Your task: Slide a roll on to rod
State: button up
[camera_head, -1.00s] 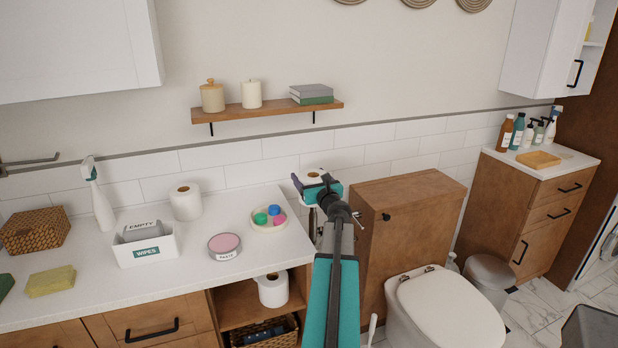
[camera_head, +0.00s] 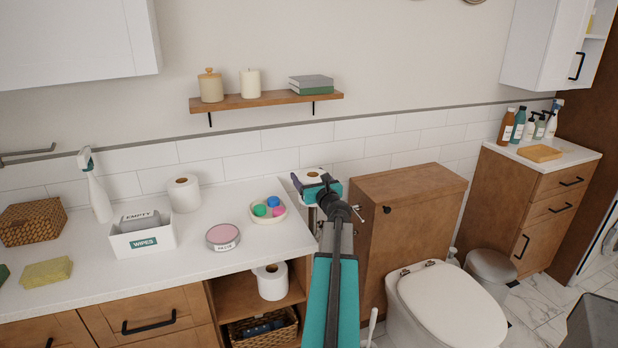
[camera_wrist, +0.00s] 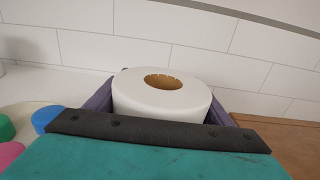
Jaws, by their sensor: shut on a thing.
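My gripper (camera_head: 317,184) is shut on a white toilet roll (camera_head: 313,174), between the counter and the wooden cabinet behind the toilet. In the wrist view the roll (camera_wrist: 165,97) stands upright between the purple fingers, its brown core hole facing up. A dark metal rod (camera_head: 28,153) sticks out from the wall at the far left, well away from my gripper. Thin metal parts (camera_head: 312,221) show just below my gripper; my arm partly hides them, and I cannot tell whether they are a roll stand.
Another roll (camera_head: 184,194) stands on the counter (camera_head: 190,250), and one (camera_head: 271,281) sits in the open shelf below. The toilet (camera_head: 450,305) is at right.

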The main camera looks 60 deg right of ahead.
jog(key=o, duration=1.2)
jog(key=shift+s, duration=0.1)
jog(key=p+v, duration=0.3)
jog(key=v, duration=0.9)
jog(key=shift+s+a+r+p, duration=0.1)
jog(key=shift+s+a+p, duration=0.1)
jog(key=shift+p, duration=0.1)
jog(key=shift+s+a+p, duration=0.15)
jog(key=shift+s+p, duration=0.15)
jog(key=shift+p, duration=0.55)
jog(key=shift+s+a+p, duration=0.1)
jog(key=shift+p, duration=0.25)
